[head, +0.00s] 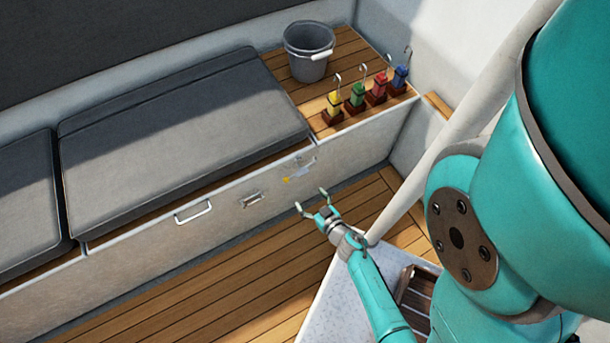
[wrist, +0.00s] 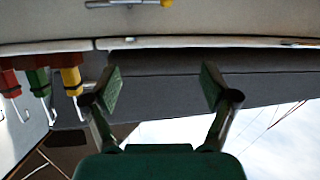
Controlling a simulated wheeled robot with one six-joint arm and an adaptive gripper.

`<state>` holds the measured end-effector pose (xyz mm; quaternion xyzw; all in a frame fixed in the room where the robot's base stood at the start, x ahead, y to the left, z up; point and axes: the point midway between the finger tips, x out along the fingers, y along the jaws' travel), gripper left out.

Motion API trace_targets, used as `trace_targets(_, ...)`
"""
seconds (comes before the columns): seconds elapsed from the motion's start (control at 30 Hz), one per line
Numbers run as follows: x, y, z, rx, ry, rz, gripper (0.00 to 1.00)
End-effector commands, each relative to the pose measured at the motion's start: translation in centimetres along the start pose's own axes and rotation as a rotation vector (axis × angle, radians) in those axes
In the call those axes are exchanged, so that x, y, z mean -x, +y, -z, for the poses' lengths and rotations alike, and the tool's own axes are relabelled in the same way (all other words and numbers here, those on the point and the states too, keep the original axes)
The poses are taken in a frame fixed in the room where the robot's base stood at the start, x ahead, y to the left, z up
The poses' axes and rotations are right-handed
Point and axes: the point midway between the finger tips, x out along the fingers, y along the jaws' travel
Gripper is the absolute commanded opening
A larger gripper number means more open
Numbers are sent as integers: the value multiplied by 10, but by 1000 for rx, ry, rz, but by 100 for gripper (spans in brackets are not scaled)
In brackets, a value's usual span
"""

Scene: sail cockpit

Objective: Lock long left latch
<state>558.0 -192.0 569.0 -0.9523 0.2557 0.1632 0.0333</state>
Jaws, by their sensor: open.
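A metal latch (head: 301,168) with a yellow end (head: 287,180) is on the upper part of the pale bench front (head: 230,212), right of centre in the head view. Part of this latch (wrist: 118,3) and its yellow end (wrist: 166,3) also show at the top edge of the wrist view. A smaller metal fitting (head: 252,199) sits further left on the same front. I cannot tell which is the long left latch. My gripper (head: 311,199) is open and empty, in front of the bench and apart from the latch. Its two fingers also show spread in the wrist view (wrist: 161,80).
A white handle (head: 193,212) is on the bench front at left. Grey cushions (head: 185,125) cover the bench top. A grey bucket (head: 308,55) and yellow, green, red and blue hooked pieces (head: 357,95) stand at its right end. The plank floor (head: 215,285) before it is clear.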

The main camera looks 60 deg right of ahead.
Motion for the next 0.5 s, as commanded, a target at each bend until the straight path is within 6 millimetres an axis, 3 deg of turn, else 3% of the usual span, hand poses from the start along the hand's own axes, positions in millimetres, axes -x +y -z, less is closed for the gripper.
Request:
trace_targets(0.03,-13,15,-8,-11,-14,-24,85)
trace_targets(0.2,-34,41,-27,-37,-50,-56,85)
trace_targets(0.5,-57,48,-32,-44,-58,-59,85)
